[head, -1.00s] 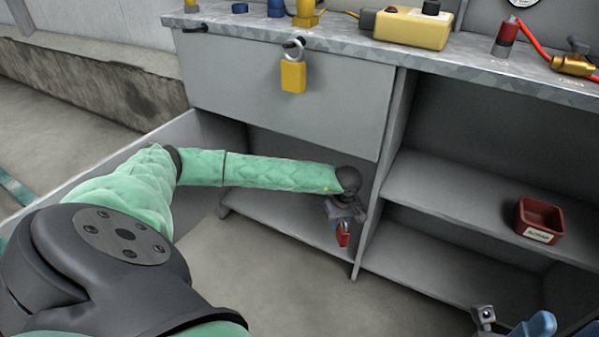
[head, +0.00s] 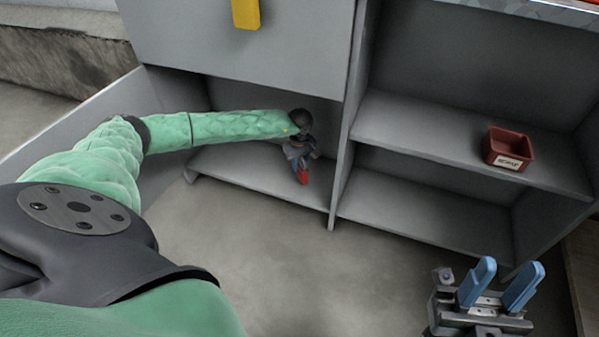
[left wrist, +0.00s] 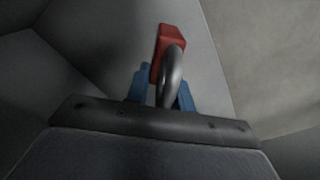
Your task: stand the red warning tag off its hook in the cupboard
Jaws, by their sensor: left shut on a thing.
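A red piece (head: 303,176) with a grey curved metal shackle looks like a padlock more than a flat tag. In the left wrist view the red body (left wrist: 169,42) stands beyond the fingertips, with its shackle between the blue fingers. My left gripper (head: 299,155) is shut on it, at the opening of the cupboard's lower left compartment (head: 235,172), above the bottom shelf. I cannot tell whether the red piece touches the shelf. No hook shows near it. My right gripper (head: 502,286) is open and empty at the lower right, in front of the cupboard.
A dividing wall (head: 343,165) stands just right of my left gripper. A red labelled bin (head: 508,149) sits on the right compartment's upper shelf. A yellow padlock body (head: 245,13) hangs on the panel above. The floor in front is clear.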

